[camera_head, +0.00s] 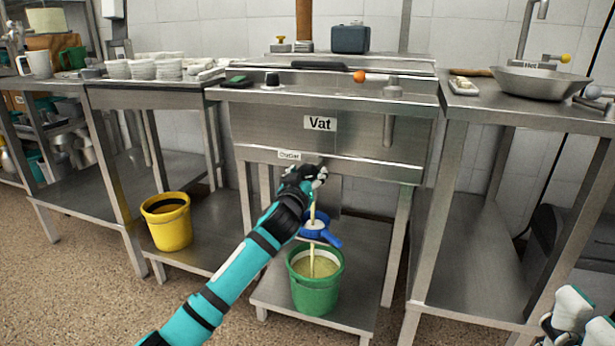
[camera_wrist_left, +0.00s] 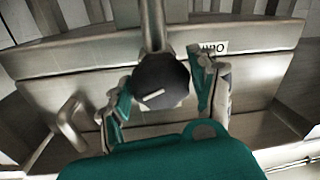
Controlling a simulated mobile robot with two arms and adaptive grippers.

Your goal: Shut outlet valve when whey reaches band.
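The vat (camera_head: 350,140), a steel tank with a "Vat" label, stands in the middle. A pale yellow stream of whey (camera_head: 312,262) runs from below my left gripper (camera_head: 318,176) through a blue strainer (camera_head: 316,230) into a green bucket (camera_head: 318,298). Pale liquid shows in the bucket; I cannot make out a band. In the left wrist view, the fingers of my left gripper (camera_wrist_left: 160,95) flank a dark round valve knob (camera_wrist_left: 160,82) with a white line. I cannot tell whether they press on it. My right gripper (camera_head: 572,322) is at the lower right, partly cut off.
A yellow bucket (camera_head: 167,222) stands on the low shelf to the left. Steel tables flank the vat; the right one holds a wide bowl (camera_head: 540,82), the left one several white moulds (camera_head: 142,69). The floor in front is clear.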

